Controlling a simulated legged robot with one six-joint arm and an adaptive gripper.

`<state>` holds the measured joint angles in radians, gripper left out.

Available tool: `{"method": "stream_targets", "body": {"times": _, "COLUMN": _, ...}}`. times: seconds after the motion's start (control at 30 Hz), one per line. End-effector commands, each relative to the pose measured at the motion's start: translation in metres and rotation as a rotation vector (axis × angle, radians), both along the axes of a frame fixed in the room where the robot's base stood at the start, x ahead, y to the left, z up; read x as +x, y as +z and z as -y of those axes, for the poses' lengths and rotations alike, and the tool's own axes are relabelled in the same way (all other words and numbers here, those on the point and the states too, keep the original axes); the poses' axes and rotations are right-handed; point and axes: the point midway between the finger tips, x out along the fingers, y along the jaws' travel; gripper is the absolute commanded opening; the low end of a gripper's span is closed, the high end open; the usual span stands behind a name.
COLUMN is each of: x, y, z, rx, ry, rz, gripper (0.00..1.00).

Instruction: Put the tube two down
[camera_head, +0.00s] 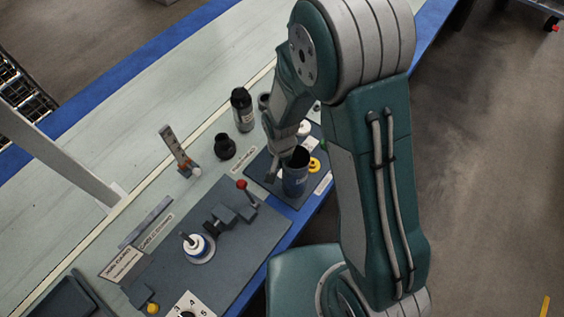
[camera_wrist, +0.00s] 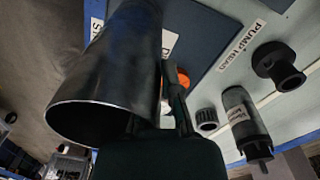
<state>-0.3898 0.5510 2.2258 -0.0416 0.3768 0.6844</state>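A dark open-topped tube (camera_head: 296,174) with pale lettering stands roughly upright at the blue mat beside the pump head label. Whether its base rests on the mat is hard to tell. In the wrist view the tube (camera_wrist: 118,62) fills the upper left, its open rim towards the camera. My gripper (camera_head: 277,168) is at the tube's left side in the head view. In the wrist view one finger of my gripper (camera_wrist: 166,80) shows right of the tube; the other is hidden or lost in the dark. I cannot tell whether the fingers grip the tube wall.
A dark bottle (camera_head: 241,108) and a black round part (camera_head: 225,147) stand left of the mat. A yellow ring (camera_head: 314,164) is close right of the tube. A red-knobbed clamp (camera_head: 241,185) and a blue-white part (camera_head: 198,247) occupy the nearer mat.

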Motion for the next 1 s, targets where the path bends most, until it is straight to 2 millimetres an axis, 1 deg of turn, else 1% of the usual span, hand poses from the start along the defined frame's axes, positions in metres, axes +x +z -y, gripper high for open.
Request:
{"method": "stream_targets", "body": {"times": 0.17, "x": 0.0, "y": -0.001, "z": -0.001, "rx": -0.001, "ry": 0.001, "rz": 0.0, "gripper": 0.0}}
{"method": "stream_targets", "body": {"times": 0.2, "x": 0.0, "y": -0.002, "z": -0.001, "rx": -0.001, "ry": 0.001, "rz": -0.001, "gripper": 0.08}}
{"method": "stream_targets", "body": {"times": 0.27, "x": 0.0, "y": -0.002, "z": -0.001, "rx": -0.001, "ry": 0.001, "rz": -0.001, "gripper": 0.35}}
{"method": "stream_targets", "body": {"times": 0.3, "x": 0.0, "y": -0.002, "z": -0.001, "rx": -0.001, "ry": 0.001, "rz": -0.001, "gripper": 0.43}}
{"method": "stream_targets", "body": {"times": 0.63, "x": 0.0, "y": -0.001, "z": 0.0, "rx": 0.0, "ry": 0.001, "rz": -0.001, "gripper": 0.43}}
{"method": "stream_targets", "body": {"times": 0.73, "x": 0.0, "y": 0.004, "z": 0.0, "rx": 0.0, "ry": 0.001, "rz": 0.001, "gripper": 0.43}}
{"method": "stream_targets", "body": {"times": 0.87, "x": 0.001, "y": 0.021, "z": -0.001, "rx": 0.0, "ry": 0.001, "rz": 0.003, "gripper": 0.43}}
{"method": "stream_targets", "body": {"times": 1.0, "x": 0.001, "y": 0.048, "z": -0.002, "rx": 0.001, "ry": 0.001, "rz": 0.004, "gripper": 0.43}}
